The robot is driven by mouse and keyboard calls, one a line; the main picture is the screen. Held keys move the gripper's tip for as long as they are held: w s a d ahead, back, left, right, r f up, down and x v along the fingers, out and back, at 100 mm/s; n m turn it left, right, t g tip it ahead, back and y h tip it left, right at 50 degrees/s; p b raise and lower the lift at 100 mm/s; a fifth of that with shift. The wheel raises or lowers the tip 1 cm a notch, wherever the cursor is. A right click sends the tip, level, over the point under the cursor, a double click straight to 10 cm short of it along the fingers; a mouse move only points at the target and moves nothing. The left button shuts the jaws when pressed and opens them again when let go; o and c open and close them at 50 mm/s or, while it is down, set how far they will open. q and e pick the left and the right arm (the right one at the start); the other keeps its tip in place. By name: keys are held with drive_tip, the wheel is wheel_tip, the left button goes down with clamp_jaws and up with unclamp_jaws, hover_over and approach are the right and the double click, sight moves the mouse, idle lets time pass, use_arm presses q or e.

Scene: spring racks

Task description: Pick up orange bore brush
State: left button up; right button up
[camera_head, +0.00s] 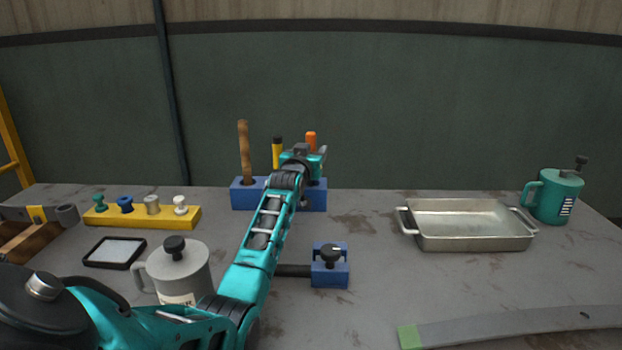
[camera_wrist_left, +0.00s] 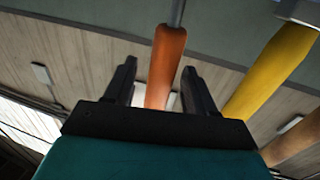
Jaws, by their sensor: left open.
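The orange bore brush (camera_head: 311,136) stands in the blue rack (camera_head: 316,196) at the back of the table, and only the top of its orange handle shows above my gripper in the head view. In the left wrist view the orange handle (camera_wrist_left: 166,55), with a thin grey rod at one end, runs between my fingers. My left gripper (camera_head: 313,157) is open at the rack, with one finger on each side of the handle. Whether the fingers touch it cannot be told. My right gripper is not in view.
A yellow-handled tool (camera_head: 277,153) and a wooden-handled tool (camera_head: 244,150) stand in the same rack, left of the brush. A blue clamp block (camera_head: 330,270), a grey mug (camera_head: 180,270) and a metal tray (camera_head: 474,240) are on the table. Room is clear right of the rack.

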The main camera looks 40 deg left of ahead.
use_arm(q)
drive_tip(key=shift+w+a, duration=0.1)
drive_tip(key=shift+w, duration=0.05)
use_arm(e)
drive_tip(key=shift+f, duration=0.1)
use_arm(q)
clamp_jaws()
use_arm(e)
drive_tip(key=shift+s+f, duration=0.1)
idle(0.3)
use_arm(q)
drive_tip(key=shift+r, duration=0.15)
wheel_tip(320, 180, up, 12)
drive_tip(key=shift+f+p, duration=0.2)
drive_tip(key=shift+p, duration=1)
wheel_tip(320, 180, up, 8)
drive_tip(key=p, duration=0.1)
drive_tip(key=shift+r, duration=0.15)
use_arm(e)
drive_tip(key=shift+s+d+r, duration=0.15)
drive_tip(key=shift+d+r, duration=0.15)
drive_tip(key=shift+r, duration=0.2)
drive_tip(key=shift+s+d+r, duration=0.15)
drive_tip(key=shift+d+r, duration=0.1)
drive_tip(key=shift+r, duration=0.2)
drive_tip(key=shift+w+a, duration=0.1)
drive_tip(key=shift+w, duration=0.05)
